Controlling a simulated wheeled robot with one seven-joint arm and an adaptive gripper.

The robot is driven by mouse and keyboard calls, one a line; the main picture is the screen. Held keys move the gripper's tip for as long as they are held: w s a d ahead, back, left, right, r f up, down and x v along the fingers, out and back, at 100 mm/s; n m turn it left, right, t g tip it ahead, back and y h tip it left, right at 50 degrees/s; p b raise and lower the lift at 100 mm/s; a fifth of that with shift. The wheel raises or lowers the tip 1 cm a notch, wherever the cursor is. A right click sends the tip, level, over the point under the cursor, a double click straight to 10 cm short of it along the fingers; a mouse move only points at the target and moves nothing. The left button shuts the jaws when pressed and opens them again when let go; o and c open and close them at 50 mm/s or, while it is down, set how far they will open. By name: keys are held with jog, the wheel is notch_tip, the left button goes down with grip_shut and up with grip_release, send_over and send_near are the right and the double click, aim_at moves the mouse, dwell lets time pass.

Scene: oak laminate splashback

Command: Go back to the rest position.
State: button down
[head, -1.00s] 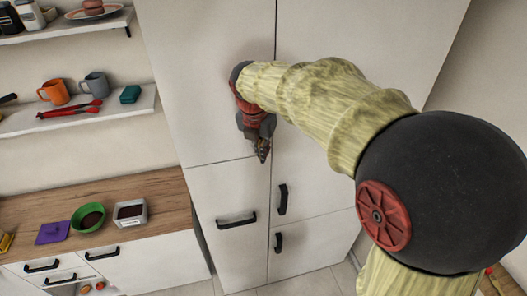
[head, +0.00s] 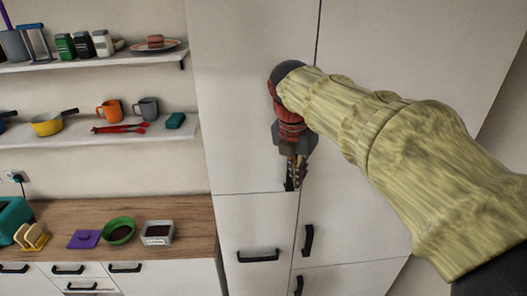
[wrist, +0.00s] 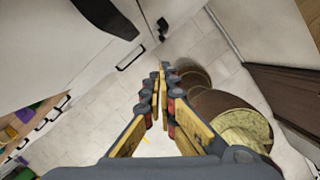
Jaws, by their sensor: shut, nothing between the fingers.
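My gripper (head: 293,182) hangs in front of the tall white cabinet (head: 250,110) in the head view, pointing down. Its fingers are shut and empty. In the wrist view my gripper (wrist: 161,92) shows its fingers brought together over the tiled floor (wrist: 105,95). My arm reaches in from the right of the head view.
The cabinet's black handles (head: 258,256) sit below my gripper. To the left are a wooden counter (head: 180,212) with a green bowl (head: 118,230), a purple lid-like item (head: 84,239) and a grey container (head: 158,233). Two shelves (head: 75,138) hold mugs, pans and jars.

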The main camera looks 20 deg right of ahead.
jog(key=s+a+f+m+t+b, duration=0.1)
jog(key=s+a+f+m+b, duration=0.1)
jog(key=s+f+m+b, duration=0.4)
jog(key=s+a+f+m+t+y+b, duration=0.1)
jog(key=s+a+f+m+b, duration=0.2)
jog(key=s+f+m+b, duration=0.4)
jog(key=s+a+f+m+t+y+b, duration=0.1)
jog(key=s+f+m+b, duration=0.6)
jog(key=f, duration=1.4)
jog(key=a+m+b, duration=0.1)
jog(key=m+b, duration=0.4)
jog(key=b, duration=0.1)
jog(key=shift+a+f+m+t, duration=0.35)
jog(key=shift+f+m+t, duration=0.05)
